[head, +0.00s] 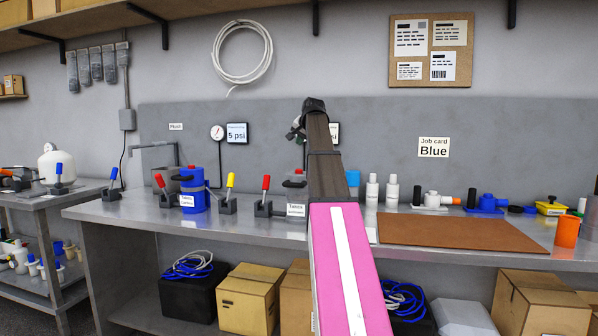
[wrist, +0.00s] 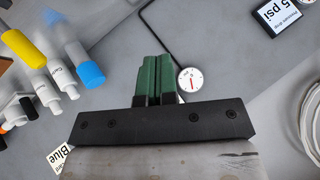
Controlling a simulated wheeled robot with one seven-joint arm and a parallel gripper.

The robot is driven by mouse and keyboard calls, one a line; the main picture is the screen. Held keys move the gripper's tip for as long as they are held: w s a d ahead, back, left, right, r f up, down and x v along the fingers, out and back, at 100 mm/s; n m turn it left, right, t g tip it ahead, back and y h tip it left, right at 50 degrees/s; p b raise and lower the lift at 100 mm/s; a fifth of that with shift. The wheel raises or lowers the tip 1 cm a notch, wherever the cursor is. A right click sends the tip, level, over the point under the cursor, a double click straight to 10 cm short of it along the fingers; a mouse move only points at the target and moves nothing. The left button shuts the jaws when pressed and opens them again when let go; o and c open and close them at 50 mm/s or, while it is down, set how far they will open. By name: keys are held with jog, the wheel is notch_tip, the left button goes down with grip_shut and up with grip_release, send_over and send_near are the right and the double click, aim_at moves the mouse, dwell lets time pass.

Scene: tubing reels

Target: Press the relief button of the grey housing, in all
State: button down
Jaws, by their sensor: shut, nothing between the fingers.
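In the head view a grey housing (head: 294,182) appears to stand on the bench, mostly hidden by my arm. A small red spot shows at its top, but I cannot tell whether that is the relief button. A blue housing (head: 192,190) stands further left. A round gauge (wrist: 190,80) shows beside the fingertips, with a 5 psi display (wrist: 278,14) beyond.
Red and yellow levers (head: 230,182) stand between the housings. A job card reading Blue (head: 433,147) is on the panel.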

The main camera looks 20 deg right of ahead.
aim_at(299, 171)
jog(key=shift+f, duration=4.15)
jog(key=shift+f, duration=0.15)
jog(key=shift+f, duration=0.25)
jog(key=shift+f, duration=0.5)
jog(key=shift+r, duration=0.95)
